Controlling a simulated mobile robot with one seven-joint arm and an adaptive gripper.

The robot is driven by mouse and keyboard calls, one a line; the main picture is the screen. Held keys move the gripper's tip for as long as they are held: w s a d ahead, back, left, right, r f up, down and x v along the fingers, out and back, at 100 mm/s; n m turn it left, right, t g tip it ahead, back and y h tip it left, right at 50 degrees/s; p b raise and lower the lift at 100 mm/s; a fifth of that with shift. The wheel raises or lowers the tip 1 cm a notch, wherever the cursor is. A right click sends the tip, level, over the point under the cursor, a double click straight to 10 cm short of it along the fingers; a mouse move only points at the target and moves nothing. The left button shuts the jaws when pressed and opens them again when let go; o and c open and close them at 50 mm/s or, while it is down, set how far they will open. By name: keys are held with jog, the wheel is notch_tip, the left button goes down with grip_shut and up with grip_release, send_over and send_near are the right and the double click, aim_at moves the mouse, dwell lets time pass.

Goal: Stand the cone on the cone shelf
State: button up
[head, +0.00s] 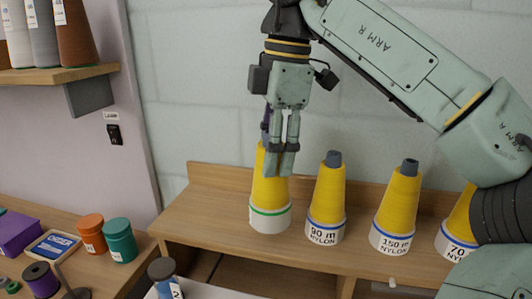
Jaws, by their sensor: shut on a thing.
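A yellow cone (268,190) with a white base and a green ring stands upright at the left of the wooden cone shelf (185,218). My gripper (279,165) points down over it and is shut on its upper part, hiding much of its top. The cone's base appears at the shelf surface, but I cannot tell whether it bears its weight there. To its right on the shelf stand similar yellow cones with blue rings: one marked 90 m (327,198), one marked 150 m (398,205) and one marked 70 (458,222), partly hidden by my arm.
A wall shelf (60,74) with grey and brown cones is at upper left. A bench at lower left holds an orange spool (91,234), a green spool (120,240), a purple spool (41,280) and a purple box (18,232). The cone shelf's left end is bare.

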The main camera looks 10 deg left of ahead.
jog(key=w+a, duration=0.1)
jog(key=w+a+p, duration=0.1)
jog(key=w, duration=0.1)
jog(key=shift+w+a+f+p, duration=0.1)
jog(key=shift+w+f+p, duration=0.1)
jog(key=shift+f, duration=0.75)
jog(key=shift+w+a+f+p, duration=0.1)
jog(key=shift+w+f+p, duration=0.1)
jog(key=shift+f, duration=0.75)
jog(key=shift+f, duration=0.2)
jog(key=o, duration=1.5)
jog(key=shift+c, duration=0.2)
jog(key=shift+r, duration=0.1)
notch_tip(320, 180, up, 8)
jog(key=d, duration=0.1)
jog(key=shift+f, duration=0.2)
